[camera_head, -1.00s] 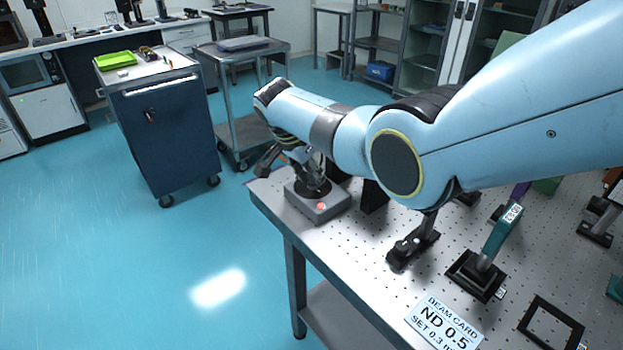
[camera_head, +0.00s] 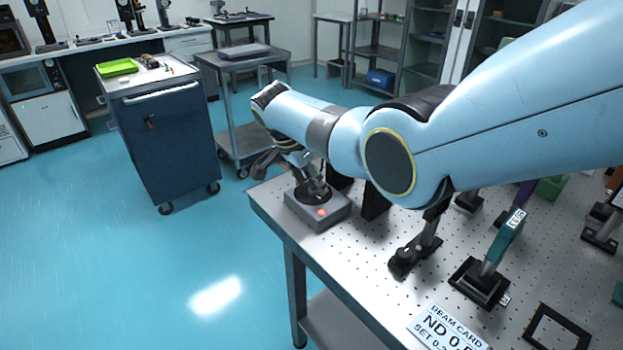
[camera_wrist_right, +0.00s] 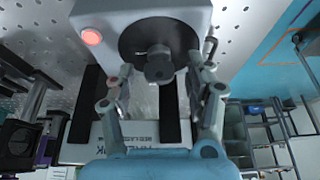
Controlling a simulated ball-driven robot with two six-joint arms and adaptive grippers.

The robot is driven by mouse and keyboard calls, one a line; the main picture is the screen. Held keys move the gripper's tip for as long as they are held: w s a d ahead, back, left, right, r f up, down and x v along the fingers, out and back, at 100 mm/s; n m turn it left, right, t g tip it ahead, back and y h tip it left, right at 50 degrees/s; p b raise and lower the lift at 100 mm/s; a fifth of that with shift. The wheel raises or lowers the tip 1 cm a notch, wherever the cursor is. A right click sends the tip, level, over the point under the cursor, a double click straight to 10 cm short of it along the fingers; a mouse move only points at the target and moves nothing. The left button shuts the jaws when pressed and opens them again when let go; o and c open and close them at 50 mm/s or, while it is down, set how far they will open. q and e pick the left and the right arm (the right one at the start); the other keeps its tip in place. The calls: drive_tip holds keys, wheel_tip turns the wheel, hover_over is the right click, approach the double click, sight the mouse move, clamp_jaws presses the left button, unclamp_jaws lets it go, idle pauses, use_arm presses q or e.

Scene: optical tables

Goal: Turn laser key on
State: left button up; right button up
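A grey control box (camera_head: 320,210) with a lit red button (camera_head: 322,212) sits at the near-left corner of the perforated optical table (camera_head: 370,270). In the right wrist view the box (camera_wrist_right: 110,12) has a round black dial plate with a dark key knob (camera_wrist_right: 159,66) standing out of it, and the red button (camera_wrist_right: 91,37) is beside it. My right gripper (camera_wrist_right: 160,74) is at the dial, with one finger on each side of the knob and visible gaps between. It partly hides the dial in the head view (camera_head: 311,184). My left gripper is out of view.
Dark posts stand just right of the box. Mounted optics, including a teal-topped one (camera_head: 505,236), and a beam card (camera_head: 446,328) are farther right. A blue tool cart (camera_head: 168,140) and a grey trolley (camera_head: 245,110) stand beyond. The floor at left is clear.

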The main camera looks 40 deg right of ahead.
drive_tip(key=shift+r, duration=0.1)
drive_tip(key=v, duration=1.1)
drive_tip(key=shift+a+r, duration=0.25)
drive_tip(key=shift+r, duration=0.1)
